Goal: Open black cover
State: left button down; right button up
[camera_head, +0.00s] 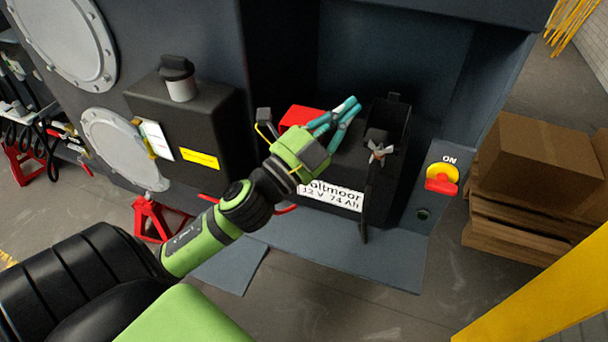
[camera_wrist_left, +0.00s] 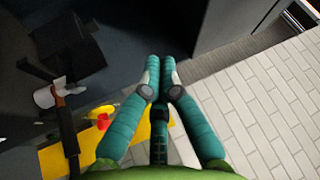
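The black cover (camera_head: 393,118) stands raised at the back right of the black battery (camera_head: 345,165), its hollow side showing. The terminal clamp (camera_head: 379,151) with its wing-shaped nut is exposed in front of it. The cover also shows at the upper left of the left wrist view (camera_wrist_left: 75,50), with the clamp (camera_wrist_left: 48,95) below it. My left gripper (camera_head: 352,108) is above the battery, left of the cover and apart from it. Its teal fingertips (camera_wrist_left: 160,65) are together, with nothing visible between them. My right gripper is not in view.
A red cover (camera_head: 300,117) is on the battery's left, partly behind my gripper. A black cable (camera_head: 366,205) hangs from the clamp. A yellow and red switch (camera_head: 442,178) is at right. Dark chassis walls enclose the battery at the back. Cardboard boxes (camera_head: 535,160) stand farther right.

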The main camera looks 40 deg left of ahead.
pick_arm(q)
jog(key=s+a+f+n+g+y, duration=0.1)
jog(key=s+f+n+g+y, duration=0.1)
jog(key=f, duration=0.6)
jog(key=s+f+n+g+y, duration=0.2)
jog(key=s+f+n+g, duration=0.1)
jog(key=f+n+g, duration=0.2)
jog(key=s+a+f+n+g+y, duration=0.1)
jog(key=f+n+g, duration=0.3)
jog(key=f, duration=0.7)
jog(key=shift+s+a+f+n+y, duration=0.2)
jog(key=shift+s+a+n+y, duration=0.15)
jog(key=shift+s+n+y, duration=0.7)
jog(key=shift+w, duration=0.25)
